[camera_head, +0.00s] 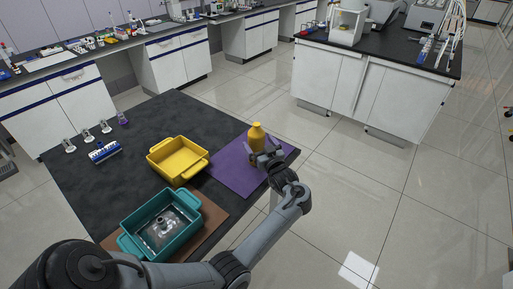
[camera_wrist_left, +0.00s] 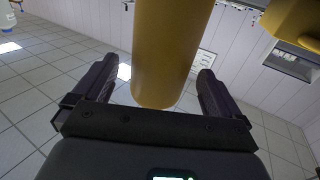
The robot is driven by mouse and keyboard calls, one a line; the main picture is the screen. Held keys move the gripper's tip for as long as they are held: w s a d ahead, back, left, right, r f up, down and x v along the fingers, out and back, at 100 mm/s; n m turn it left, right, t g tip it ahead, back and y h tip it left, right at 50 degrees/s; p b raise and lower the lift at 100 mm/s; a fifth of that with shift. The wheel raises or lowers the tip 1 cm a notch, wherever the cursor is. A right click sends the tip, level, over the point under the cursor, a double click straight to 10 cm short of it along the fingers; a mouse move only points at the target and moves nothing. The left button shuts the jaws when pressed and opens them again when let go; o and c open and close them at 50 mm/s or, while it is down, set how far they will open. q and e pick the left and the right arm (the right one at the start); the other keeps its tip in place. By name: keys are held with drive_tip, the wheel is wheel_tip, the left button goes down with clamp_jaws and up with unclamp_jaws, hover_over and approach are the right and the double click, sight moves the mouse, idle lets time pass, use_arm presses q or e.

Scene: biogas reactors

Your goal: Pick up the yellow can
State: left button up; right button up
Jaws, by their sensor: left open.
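The yellow can (camera_head: 257,136), bottle-shaped with a narrow neck, stands upright on the purple mat (camera_head: 232,172) near the table's right edge. My left gripper (camera_head: 267,158) is at its near side, with its open fingers pointing toward the can. In the left wrist view, the yellow can (camera_wrist_left: 172,50) shows between the two spread fingers of my left gripper (camera_wrist_left: 158,72). Gaps show between the can and both fingers. My right gripper is in neither view.
A yellow tray (camera_head: 157,159) stands left of the purple mat. A teal tray (camera_head: 130,243) holding a clear item stands on a brown mat (camera_head: 211,216) at the front. A blue-and-white rack (camera_head: 104,153) and small bottles stand at the back left. The middle of the black table (camera_head: 115,178) is clear.

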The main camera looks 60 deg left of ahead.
use_arm(q)
drive_tip(key=shift+w+a, duration=0.2)
drive_tip(key=shift+a, duration=1.35)
drive_tip(key=c, duration=1.1)
drive_tip(key=shift+c, duration=0.9)
drive_tip(key=shift+r, duration=0.15)
